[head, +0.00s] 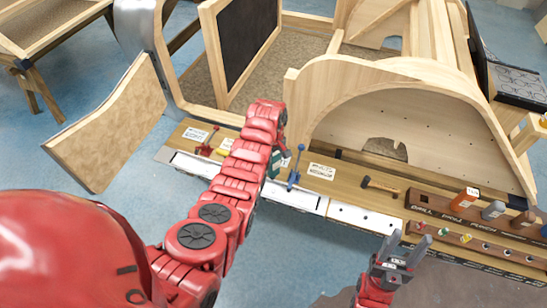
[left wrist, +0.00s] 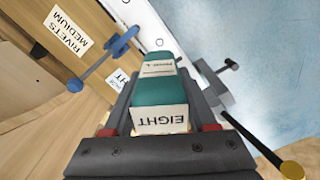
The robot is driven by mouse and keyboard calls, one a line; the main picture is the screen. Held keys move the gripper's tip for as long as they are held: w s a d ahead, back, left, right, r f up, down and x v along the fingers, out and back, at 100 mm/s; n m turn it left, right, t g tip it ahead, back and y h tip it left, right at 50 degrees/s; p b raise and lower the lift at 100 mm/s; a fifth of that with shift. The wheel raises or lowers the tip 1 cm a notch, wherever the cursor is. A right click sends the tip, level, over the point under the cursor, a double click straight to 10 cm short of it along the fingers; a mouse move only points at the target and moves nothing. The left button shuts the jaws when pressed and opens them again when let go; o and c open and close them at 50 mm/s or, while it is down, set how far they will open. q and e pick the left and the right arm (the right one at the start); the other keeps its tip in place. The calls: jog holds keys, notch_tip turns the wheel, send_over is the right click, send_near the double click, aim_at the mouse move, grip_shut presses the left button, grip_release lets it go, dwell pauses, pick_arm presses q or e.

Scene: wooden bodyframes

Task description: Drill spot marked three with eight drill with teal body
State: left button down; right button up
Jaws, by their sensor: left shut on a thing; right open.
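The teal drill (left wrist: 160,92) has a white label reading EIGHT and sits between the fingers of my left gripper (left wrist: 165,125), which is shut on it. A dark rod (left wrist: 252,140) with a gold end shows beside it in the left wrist view. In the head view, a small part of the teal drill (head: 275,164) shows by my left gripper (head: 280,140), over the bench edge; my red arm hides much of it. My right gripper (head: 402,250) is open and empty, in front of the bench. I cannot make out a spot marked three.
The bench (head: 345,184) holds a blue tool (head: 294,170), a red tool (head: 206,144), a hammer (head: 380,187) and label cards. A white dotted plate (head: 360,217) lies along its front. Wooden bodyframes (head: 400,104) rise behind.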

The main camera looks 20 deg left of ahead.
aim_at(274, 176)
pick_arm(q)
jog(key=shift+d+f+b, duration=0.15)
jog(key=shift+f+b, duration=0.25)
jog(key=shift+f, duration=0.2)
notch_tip(274, 176, down, 6)
jog(key=b, duration=0.4)
jog(key=shift+f+b, duration=0.5)
jog(key=shift+f, duration=0.1)
jog(key=shift+f, duration=0.15)
jog(key=shift+s+f, duration=0.15)
jog(key=shift+s, duration=0.05)
dwell(1.3)
jog(key=shift+w, duration=0.15)
dwell(0.3)
jog(key=shift+f+b, duration=0.55)
jog(key=shift+b, duration=0.15)
dwell(0.3)
